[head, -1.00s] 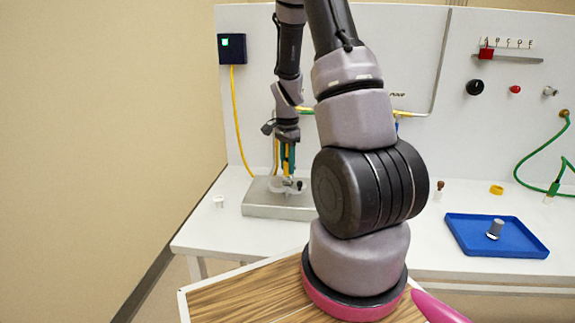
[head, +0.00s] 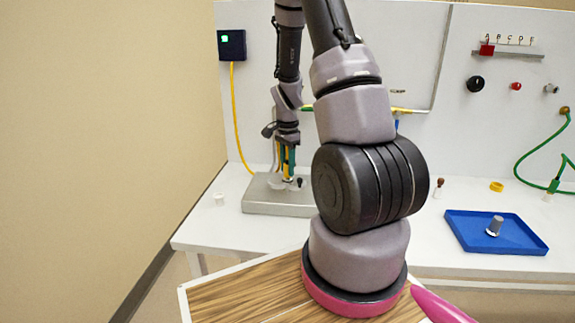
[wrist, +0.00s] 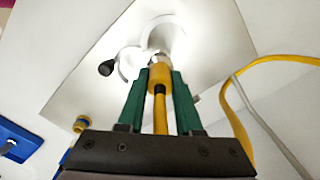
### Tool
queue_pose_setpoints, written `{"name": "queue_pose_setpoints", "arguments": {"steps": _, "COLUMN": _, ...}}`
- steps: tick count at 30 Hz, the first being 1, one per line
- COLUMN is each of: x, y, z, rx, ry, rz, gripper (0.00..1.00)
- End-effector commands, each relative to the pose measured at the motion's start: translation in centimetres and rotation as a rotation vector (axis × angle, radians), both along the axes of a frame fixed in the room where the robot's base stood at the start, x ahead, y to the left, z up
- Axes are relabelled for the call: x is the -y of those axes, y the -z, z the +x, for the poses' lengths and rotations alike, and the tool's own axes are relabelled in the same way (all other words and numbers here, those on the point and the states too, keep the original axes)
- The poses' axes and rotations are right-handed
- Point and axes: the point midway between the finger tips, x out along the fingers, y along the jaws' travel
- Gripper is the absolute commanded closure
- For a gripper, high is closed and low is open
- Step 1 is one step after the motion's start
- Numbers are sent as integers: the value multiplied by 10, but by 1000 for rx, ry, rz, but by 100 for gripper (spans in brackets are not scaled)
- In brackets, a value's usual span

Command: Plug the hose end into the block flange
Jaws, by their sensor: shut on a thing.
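My gripper (wrist: 160,95) has green fingers shut on the yellow hose end (wrist: 160,75), which has a pale metallic tip. In the head view my gripper (head: 288,165) points down over the grey block (head: 262,203). In the wrist view the hose end's tip is at the light round flange (wrist: 172,38) on the block (wrist: 90,75). I cannot tell whether the tip is inside the flange or only against it. A black knob (wrist: 106,68) sticks out beside the flange. The flange is partly hidden by the gripper in the head view.
A yellow hose (head: 237,120) hangs from a dark wall box (head: 231,46) at left. A white cup (head: 219,199) stands left of the block. A blue tray (head: 470,232) with a grey part (head: 494,226) lies at right, near a yellow ring (head: 497,186). The table between is mostly clear.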

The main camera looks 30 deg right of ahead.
Motion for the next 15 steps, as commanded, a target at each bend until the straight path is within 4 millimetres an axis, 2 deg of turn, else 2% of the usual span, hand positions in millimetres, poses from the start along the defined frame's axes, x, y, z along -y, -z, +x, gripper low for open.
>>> {"name": "queue_pose_setpoints", "arguments": {"steps": 5, "x": 0, "y": 4, "z": 0, "rx": 0, "ry": 0, "rz": 0, "gripper": 100}}
{"name": "queue_pose_setpoints", "arguments": {"steps": 6, "x": 0, "y": 4, "z": 0, "rx": 1, "ry": 0, "rz": 0, "gripper": 51}}
{"name": "queue_pose_setpoints", "arguments": {"steps": 8, "x": 0, "y": 4, "z": 0, "rx": 1, "ry": 0, "rz": 0, "gripper": 31}}
{"name": "queue_pose_setpoints", "arguments": {"steps": 15, "x": 0, "y": 4, "z": 0, "rx": 0, "ry": 0, "rz": 0, "gripper": 31}}
